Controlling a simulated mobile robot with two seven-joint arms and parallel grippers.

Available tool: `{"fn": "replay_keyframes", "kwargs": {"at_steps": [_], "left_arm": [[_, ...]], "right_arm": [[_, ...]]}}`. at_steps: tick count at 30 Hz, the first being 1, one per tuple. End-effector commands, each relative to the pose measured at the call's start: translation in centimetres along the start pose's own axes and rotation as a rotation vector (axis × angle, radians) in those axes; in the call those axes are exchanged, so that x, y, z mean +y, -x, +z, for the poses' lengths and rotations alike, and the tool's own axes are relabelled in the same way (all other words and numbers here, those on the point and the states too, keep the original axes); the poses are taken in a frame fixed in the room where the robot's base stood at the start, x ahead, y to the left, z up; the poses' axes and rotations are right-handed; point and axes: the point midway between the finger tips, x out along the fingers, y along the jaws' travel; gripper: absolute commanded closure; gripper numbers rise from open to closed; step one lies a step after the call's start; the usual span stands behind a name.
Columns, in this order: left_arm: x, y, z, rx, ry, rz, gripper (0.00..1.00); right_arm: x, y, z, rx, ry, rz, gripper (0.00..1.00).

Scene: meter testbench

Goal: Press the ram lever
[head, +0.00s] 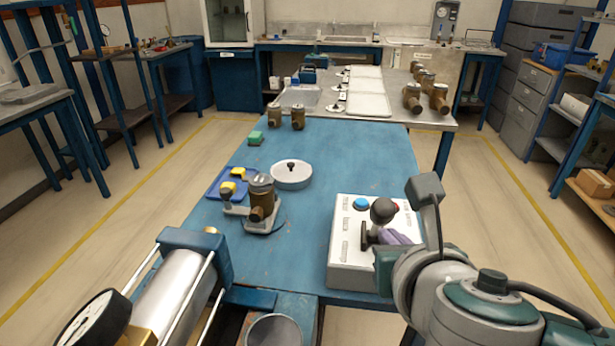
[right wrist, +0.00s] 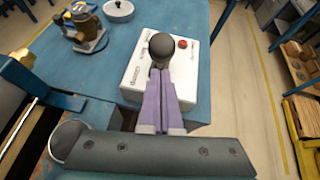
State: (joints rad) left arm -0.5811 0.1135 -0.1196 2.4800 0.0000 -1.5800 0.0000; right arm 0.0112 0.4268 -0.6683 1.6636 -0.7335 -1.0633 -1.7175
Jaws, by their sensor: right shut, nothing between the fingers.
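The ram lever (head: 382,211) has a dark round knob and stands on a white control box (head: 345,262) at the right front of the blue bench. Its knob also shows in the right wrist view (right wrist: 161,46). My right gripper (head: 390,238) has purple fingers and is shut and empty. It is at the near right side of the lever in the head view. In the right wrist view the closed fingertips (right wrist: 160,74) lie just below the knob and hide the lever's lower part. I cannot tell whether they touch it. My left gripper is out of view.
A blue button (head: 361,203) and a red button (right wrist: 182,43) sit on the box. A silver cylinder with a gauge (head: 95,318) is at the front left. A brass meter (head: 262,200), a white round dish (head: 291,175) and a blue tray (head: 230,184) stand beyond.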

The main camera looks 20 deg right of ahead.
Motion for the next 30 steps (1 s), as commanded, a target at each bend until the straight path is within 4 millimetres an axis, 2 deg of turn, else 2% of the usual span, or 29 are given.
{"fn": "replay_keyframes", "kwargs": {"at_steps": [14,30], "left_arm": [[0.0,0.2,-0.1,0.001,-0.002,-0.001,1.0],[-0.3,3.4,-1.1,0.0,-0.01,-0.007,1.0]], "right_arm": [[0.0,-0.4,0.5,0.001,0.0,0.001,1.0],[-0.3,-0.7,2.2,0.088,-0.01,0.008,1.0]]}}
